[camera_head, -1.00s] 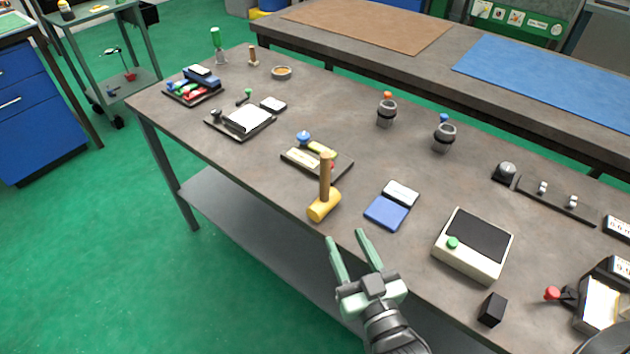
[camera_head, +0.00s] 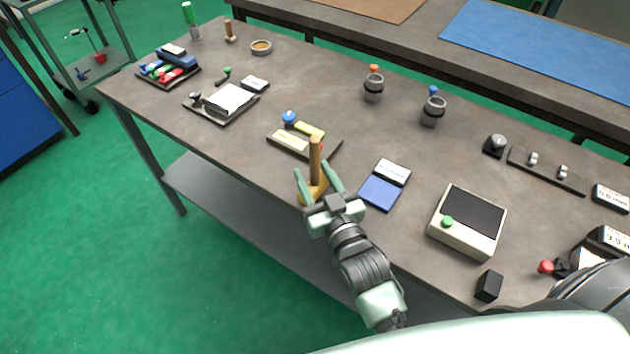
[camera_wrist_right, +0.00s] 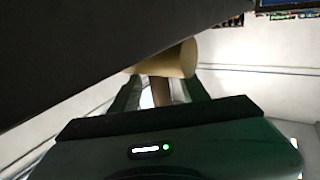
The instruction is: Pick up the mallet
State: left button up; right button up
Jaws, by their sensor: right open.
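The mallet stands on its yellow head (camera_head: 309,192) near the table's front edge, with its wooden handle (camera_head: 315,158) pointing up. My right gripper (camera_head: 312,169) is open, with one finger on each side of the mallet. In the right wrist view the handle (camera_wrist_right: 160,92) shows between the two open fingers (camera_wrist_right: 163,85), and the yellow head (camera_wrist_right: 172,61) lies beyond it. The gripper hides part of the head in the head view. I cannot tell whether a finger touches the handle. My left gripper is not in view.
Behind the mallet is a dark tray (camera_head: 322,146) with yellow pieces. A blue-and-white case (camera_head: 381,191) lies to the right, then a cream box with a green button (camera_head: 466,222). A tray with a white pad (camera_head: 221,105) is at the left. The table's front edge runs close by.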

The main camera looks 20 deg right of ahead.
jog(key=w, duration=0.2)
jog(key=shift+w+a+f, duration=0.1)
jog(key=shift+w, duration=0.3)
jog(key=shift+s, duration=0.1)
grip_shut()
dwell(0.9)
jog(key=shift+r, duration=0.2)
